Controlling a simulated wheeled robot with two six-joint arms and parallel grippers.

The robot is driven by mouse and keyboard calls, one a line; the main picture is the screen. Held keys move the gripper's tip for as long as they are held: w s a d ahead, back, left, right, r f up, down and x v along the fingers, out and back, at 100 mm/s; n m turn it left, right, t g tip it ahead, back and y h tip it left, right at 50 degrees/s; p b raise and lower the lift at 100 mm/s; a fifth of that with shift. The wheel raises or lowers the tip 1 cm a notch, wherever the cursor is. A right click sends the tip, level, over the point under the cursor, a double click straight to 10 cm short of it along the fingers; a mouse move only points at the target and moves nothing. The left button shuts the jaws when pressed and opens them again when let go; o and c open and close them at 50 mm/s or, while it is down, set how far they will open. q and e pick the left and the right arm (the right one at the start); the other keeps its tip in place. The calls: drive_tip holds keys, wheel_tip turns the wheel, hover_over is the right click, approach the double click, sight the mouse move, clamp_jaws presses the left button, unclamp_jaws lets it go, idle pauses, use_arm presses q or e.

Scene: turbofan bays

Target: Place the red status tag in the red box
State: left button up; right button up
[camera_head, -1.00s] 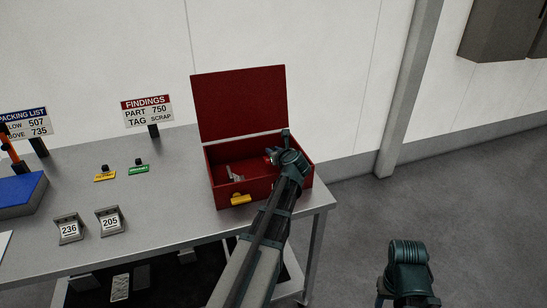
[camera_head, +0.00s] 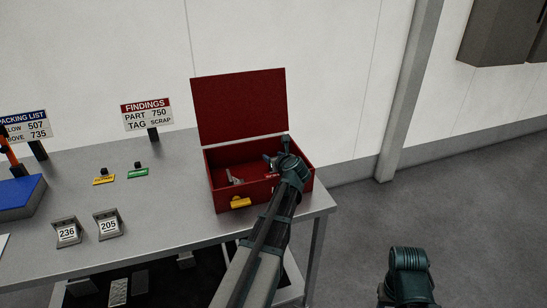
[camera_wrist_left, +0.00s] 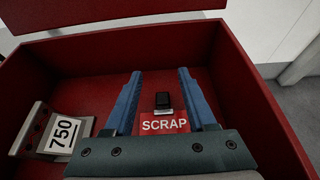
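The red status tag (camera_wrist_left: 164,124), marked SCRAP and with a black knob, lies inside the open red box (camera_head: 226,199). In the head view the tag (camera_head: 272,176) shows only in part beside my gripper. My left gripper (camera_head: 277,150) is over the right part of the box. In the left wrist view its two blue fingers (camera_wrist_left: 159,73) are spread wide, with the tag's knob between them and touching neither. The gripper is open and empty. Of my right arm only a part shows at the lower right; its gripper is out of view.
A part marked 750 (camera_wrist_left: 62,132) lies in the box's left side. The box lid (camera_head: 239,103) stands raised.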

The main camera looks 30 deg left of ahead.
use_arm(q)
drive_tip(key=shift+r+p, duration=0.3)
drive_tip(key=shift+p, duration=0.05)
drive_tip(key=shift+r+p, duration=0.5)
drive_tip(key=p+v, duration=0.4)
drive_tip(key=v, duration=0.7)
drive_tip(key=shift+s+d, duration=0.3)
